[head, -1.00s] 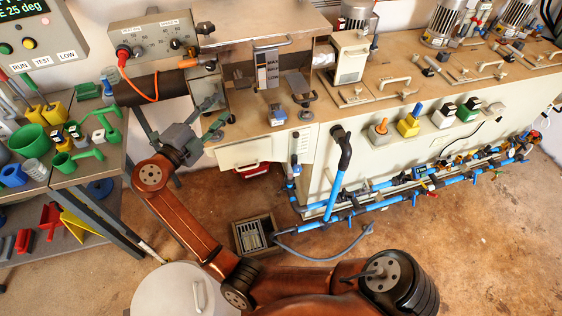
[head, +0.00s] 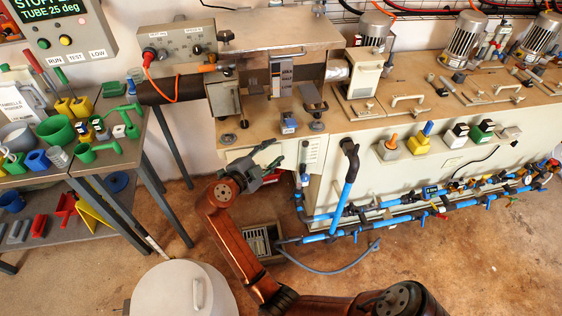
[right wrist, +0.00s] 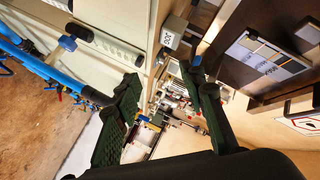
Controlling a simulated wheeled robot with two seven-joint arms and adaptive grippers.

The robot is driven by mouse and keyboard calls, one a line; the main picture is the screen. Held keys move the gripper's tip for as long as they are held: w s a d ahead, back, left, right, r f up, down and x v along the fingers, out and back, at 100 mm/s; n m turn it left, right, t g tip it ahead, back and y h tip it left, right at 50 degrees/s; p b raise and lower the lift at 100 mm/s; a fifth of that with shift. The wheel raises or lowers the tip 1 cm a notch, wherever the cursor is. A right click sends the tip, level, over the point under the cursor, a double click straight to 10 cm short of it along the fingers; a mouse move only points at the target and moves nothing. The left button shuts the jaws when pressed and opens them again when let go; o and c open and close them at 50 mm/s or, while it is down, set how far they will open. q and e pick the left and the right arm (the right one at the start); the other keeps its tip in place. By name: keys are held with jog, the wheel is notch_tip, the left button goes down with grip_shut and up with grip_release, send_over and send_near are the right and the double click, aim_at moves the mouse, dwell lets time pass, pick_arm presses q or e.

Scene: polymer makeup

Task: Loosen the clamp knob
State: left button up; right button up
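Several dark clamp-type knobs show on the bench in the head view: one at the upper left (head: 226,37), one on the left bench top (head: 228,138) and one at the front edge (head: 317,125). I cannot tell which is the clamp knob. My right gripper (head: 270,163) is open and empty in front of the bench's left end, below the bench top and apart from these knobs. In the right wrist view its two dark green fingers (right wrist: 160,76) are spread with nothing between them. My left gripper is not in view.
A grey control box (head: 180,42) with an orange cable stands at the bench's back left. A side table (head: 110,160) holds green and yellow containers. Blue pipes (head: 343,195) run along the bench front. A floor drain box (head: 258,240) and white drum (head: 165,300) stand below.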

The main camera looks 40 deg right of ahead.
jog(key=shift+n+y, duration=0.4)
jog(key=shift+n, duration=0.3)
jog(key=shift+s+d+f, duration=0.25)
jog(key=shift+s+f, duration=0.05)
jog(key=shift+f, duration=0.3)
jog(key=shift+s+d+f, duration=0.25)
jog(key=shift+d+f, duration=0.05)
jog(key=shift+f, duration=0.25)
jog(key=shift+s+d+f, duration=0.25)
jog(key=shift+s+f, duration=0.05)
jog(key=shift+f, duration=0.3)
